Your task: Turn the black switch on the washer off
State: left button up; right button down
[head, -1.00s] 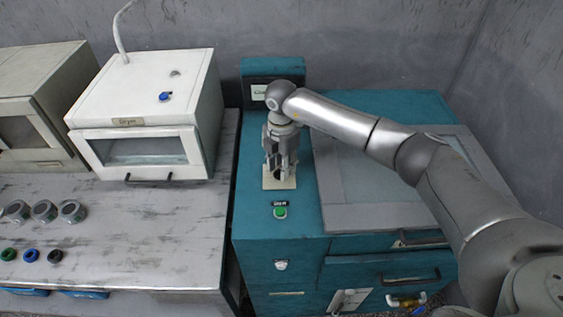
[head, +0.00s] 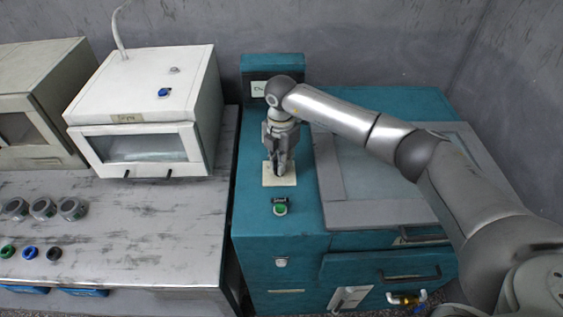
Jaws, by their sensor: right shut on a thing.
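The teal washer (head: 281,237) stands in the middle, with a cream switch plate (head: 287,181) on its top left. My right gripper (head: 279,168) points down over this plate, its fingertips at the plate. It is shut on the black switch, which the fingers almost wholly hide, so its setting cannot be read. A green button (head: 280,209) with a small black label sits on the washer in front of the plate. My left gripper is not in view.
A white oven-like box (head: 145,95) and a beige box (head: 35,100) stand on the grey table (head: 140,240) at left. Several round gauges and coloured buttons lie at its left edge. The washer's grey-framed lid (head: 370,214) lies under my right arm.

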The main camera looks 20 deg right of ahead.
jog(key=n+b, duration=0.4)
jog(key=n, duration=0.1)
jog(key=shift+w+a+f, duration=0.15)
jog(key=shift+w, duration=0.05)
jog(key=n+b, duration=0.1)
jog(key=n, duration=0.1)
jog(key=n+b, duration=0.3)
jog(key=n, duration=0.1)
jog(key=shift+w+a+b, duration=0.1)
jog(key=shift+a+b, duration=0.15)
jog(key=shift+b, duration=0.1)
jog(key=n+b, duration=0.1)
jog(key=n, duration=0.2)
jog(key=shift+a+n+b, duration=0.15)
jog(key=shift+n+b, duration=0.15)
jog(key=shift+b, duration=0.1)
jog(key=shift+a+r+n+b, duration=0.1)
jog(key=shift+n+b, duration=0.2)
jog(key=shift+n, duration=0.35)
jog(key=shift+a+r+n+b, duration=0.1)
jog(key=shift+n+b, duration=0.2)
jog(key=shift+n, duration=0.35)
jog(key=c, duration=1.5)
grip_release()
